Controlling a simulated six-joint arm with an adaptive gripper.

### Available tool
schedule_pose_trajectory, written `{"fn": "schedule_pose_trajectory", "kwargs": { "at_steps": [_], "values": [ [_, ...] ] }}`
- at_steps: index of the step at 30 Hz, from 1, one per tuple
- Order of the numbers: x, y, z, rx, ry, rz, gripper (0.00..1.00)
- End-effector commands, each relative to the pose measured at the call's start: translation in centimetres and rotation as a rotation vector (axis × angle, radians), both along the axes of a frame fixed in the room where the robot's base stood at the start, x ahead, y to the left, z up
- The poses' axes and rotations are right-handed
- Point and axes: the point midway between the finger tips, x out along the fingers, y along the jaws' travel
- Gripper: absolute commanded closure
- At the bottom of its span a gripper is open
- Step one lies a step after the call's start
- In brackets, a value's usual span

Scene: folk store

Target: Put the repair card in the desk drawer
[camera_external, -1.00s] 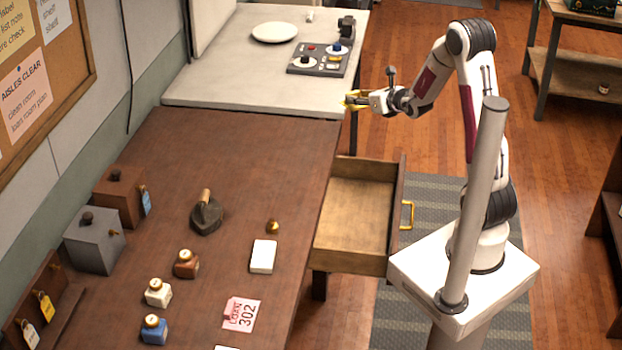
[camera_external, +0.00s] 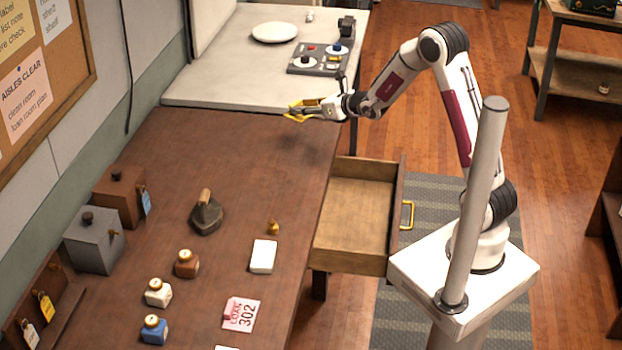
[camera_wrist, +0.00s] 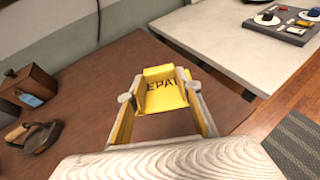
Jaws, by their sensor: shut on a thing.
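The repair card is yellow with dark letters, partly readable as "EPAI", and shows between my gripper's fingers in the wrist view (camera_wrist: 165,90). My gripper (camera_external: 300,113) is shut on it and holds it above the far end of the brown desk (camera_external: 150,215). In the wrist view the fingers cover the card's sides. The desk drawer (camera_external: 355,212) is pulled out at the desk's right side. Its inside looks empty, and it lies below and to the right of my gripper.
A pink loan card (camera_external: 240,314), a white block (camera_external: 263,256), a small brass piece (camera_external: 272,227), several ink bottles (camera_external: 186,263) and an iron (camera_external: 206,213) stand on the desk. A pale counter (camera_external: 225,85) adjoins its far end. The desk's far middle is clear.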

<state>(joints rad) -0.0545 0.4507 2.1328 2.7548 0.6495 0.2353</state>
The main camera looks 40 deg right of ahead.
Motion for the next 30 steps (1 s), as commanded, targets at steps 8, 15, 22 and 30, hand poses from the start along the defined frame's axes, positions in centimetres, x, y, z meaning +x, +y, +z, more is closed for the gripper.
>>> {"fn": "schedule_pose_trajectory", "kwargs": {
  "at_steps": [8,15,22,30],
  "values": [
    [1.0,9.8,-0.5,0.003,-0.001,0.157,0.79],
    [0.6,18.0,-0.9,0.005,0.000,0.281,0.79],
    [-0.8,25.8,-1.4,0.004,-0.001,0.397,0.79],
    [-3.5,34.6,-2.1,0.001,-0.002,0.528,0.79]
  ]
}}
